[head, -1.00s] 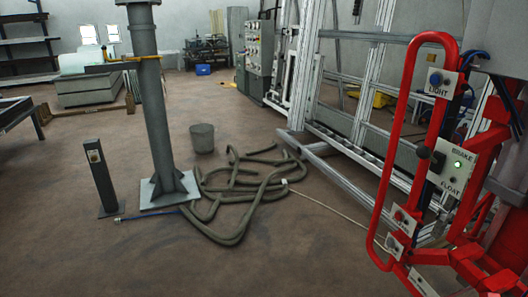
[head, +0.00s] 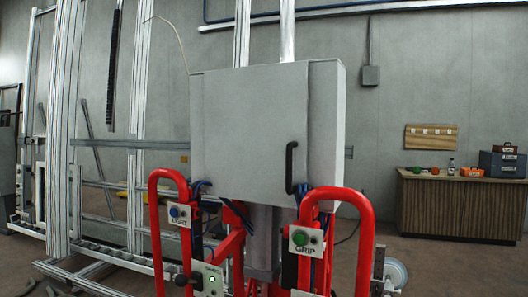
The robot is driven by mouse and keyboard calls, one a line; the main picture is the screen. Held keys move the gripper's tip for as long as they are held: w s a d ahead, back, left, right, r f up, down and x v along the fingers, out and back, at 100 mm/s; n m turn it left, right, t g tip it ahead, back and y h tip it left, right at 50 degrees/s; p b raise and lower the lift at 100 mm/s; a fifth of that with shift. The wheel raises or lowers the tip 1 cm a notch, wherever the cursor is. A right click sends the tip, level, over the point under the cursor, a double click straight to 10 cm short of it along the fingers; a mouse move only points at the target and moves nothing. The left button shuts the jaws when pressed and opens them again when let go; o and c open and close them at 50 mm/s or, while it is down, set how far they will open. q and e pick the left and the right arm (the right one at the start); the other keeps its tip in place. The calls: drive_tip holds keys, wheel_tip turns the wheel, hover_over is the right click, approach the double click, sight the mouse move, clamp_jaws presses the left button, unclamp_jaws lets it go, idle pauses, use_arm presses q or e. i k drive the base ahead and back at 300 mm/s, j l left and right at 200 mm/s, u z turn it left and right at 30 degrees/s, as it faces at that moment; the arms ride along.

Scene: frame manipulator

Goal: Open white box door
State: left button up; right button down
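A white-grey box (head: 245,125) stands upright at the centre of the head view, on a grey column above a red frame. Its front door looks shut. A black vertical handle (head: 290,167) sits on the door's right side. Neither of my grippers shows in the head view.
The red tubular frame (head: 365,245) has two upright handle loops, with LIGHT and GRIP button panels, in front of and below the box. Aluminium framing (head: 65,130) stands at the left. A wooden cabinet (head: 450,215) with small items and toolboxes (head: 502,163) stands at the right.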

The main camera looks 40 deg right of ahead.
sight(256, 117)
drive_tip(key=z, duration=1.1)
